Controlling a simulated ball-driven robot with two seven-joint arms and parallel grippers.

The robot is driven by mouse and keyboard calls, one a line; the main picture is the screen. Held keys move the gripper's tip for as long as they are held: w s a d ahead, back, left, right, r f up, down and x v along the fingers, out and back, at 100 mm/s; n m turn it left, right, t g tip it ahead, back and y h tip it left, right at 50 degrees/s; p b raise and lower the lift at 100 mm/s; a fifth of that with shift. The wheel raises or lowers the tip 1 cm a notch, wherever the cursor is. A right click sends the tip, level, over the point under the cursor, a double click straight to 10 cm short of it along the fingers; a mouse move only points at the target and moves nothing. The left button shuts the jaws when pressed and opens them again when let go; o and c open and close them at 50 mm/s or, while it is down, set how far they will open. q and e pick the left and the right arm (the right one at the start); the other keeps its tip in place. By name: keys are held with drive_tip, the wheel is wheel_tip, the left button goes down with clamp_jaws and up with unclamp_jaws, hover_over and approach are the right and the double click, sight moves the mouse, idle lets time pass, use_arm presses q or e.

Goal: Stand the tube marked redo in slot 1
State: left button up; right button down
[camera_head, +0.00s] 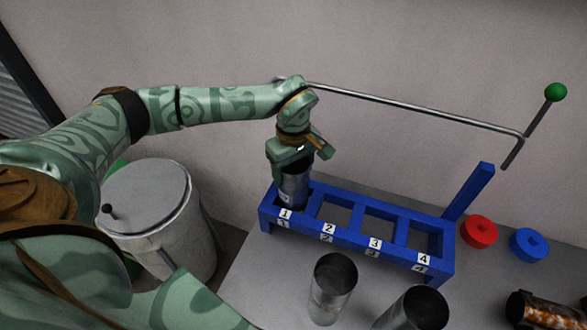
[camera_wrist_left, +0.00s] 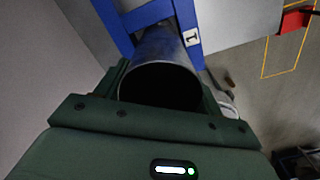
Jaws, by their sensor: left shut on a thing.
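My left gripper (camera_head: 290,158) is shut on a grey metal tube (camera_head: 295,188), gripping it near its top. The tube is upright, with its lower part at slot 1 of the blue rack (camera_head: 350,246); its bottom end is hidden. In the left wrist view, the open, dark mouth of this tube (camera_wrist_left: 160,84) lies between the fingers, and its far end meets the blue frame beside the label 1. I cannot read any redo mark on it. Slots 2, 3 and 4 look empty. My right gripper is not in view.
Two open metal tubes (camera_head: 332,288) (camera_head: 414,310) stand on the grey table in front of the rack. A rusty orange-patterned tube (camera_head: 545,312) lies at the right. Red (camera_head: 479,232) and blue (camera_head: 529,244) caps are right of the rack. A white drum (camera_head: 150,208) stands at left.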

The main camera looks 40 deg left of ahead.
use_arm(q)
drive_tip(key=o, duration=1.6)
drive_tip(key=shift+f, duration=0.1)
drive_tip(key=shift+o, duration=1)
wheel_tip(320, 180, up, 12)
drive_tip(key=p, duration=0.3)
drive_tip(key=shift+r, duration=0.2)
drive_tip(key=shift+f, duration=0.1)
